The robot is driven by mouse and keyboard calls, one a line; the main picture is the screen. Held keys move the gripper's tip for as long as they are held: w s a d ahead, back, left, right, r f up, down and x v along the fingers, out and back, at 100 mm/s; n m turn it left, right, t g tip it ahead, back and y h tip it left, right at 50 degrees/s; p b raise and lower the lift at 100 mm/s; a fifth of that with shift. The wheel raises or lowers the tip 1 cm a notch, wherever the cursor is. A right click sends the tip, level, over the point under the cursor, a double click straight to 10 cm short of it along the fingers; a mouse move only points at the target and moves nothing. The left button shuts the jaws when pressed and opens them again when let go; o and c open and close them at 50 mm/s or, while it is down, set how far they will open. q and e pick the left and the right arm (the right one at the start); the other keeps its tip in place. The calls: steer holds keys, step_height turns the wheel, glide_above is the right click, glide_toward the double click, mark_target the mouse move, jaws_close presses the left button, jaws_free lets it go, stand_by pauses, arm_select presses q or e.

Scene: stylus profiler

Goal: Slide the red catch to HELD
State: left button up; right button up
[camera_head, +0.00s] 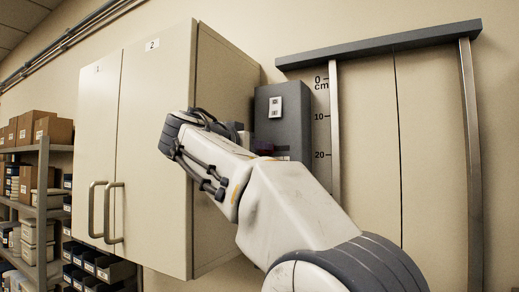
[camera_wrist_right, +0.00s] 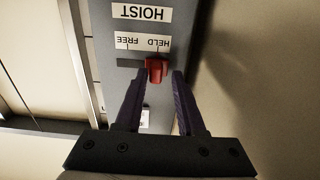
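The red catch (camera_wrist_right: 157,69) sits in a dark slot on a grey panel (camera_wrist_right: 112,82), seen upside down in the right wrist view. It stands by the HELD mark (camera_wrist_right: 157,44). The bare slot runs left toward the FREE mark (camera_wrist_right: 129,41). My right gripper (camera_wrist_right: 160,76) is open, with one dark finger on each side of the catch and small gaps visible. In the head view the grey box (camera_head: 295,122) shows, but my right arm hides the catch and most of the gripper. My left gripper is not in view.
A beige cabinet (camera_head: 152,150) with two bar handles stands left of the box and juts out beside it. A metal-framed door (camera_head: 430,150) with a cm scale is on the right. Shelves with boxes (camera_head: 45,135) stand at the far left.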

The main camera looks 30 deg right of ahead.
stand_by(0.3)
steer(key=b+v, duration=0.4)
steer(key=v, duration=0.6)
steer(key=shift+a, duration=0.15)
steer(key=shift+s+f, duration=0.1)
steer(key=shift+s, duration=0.05)
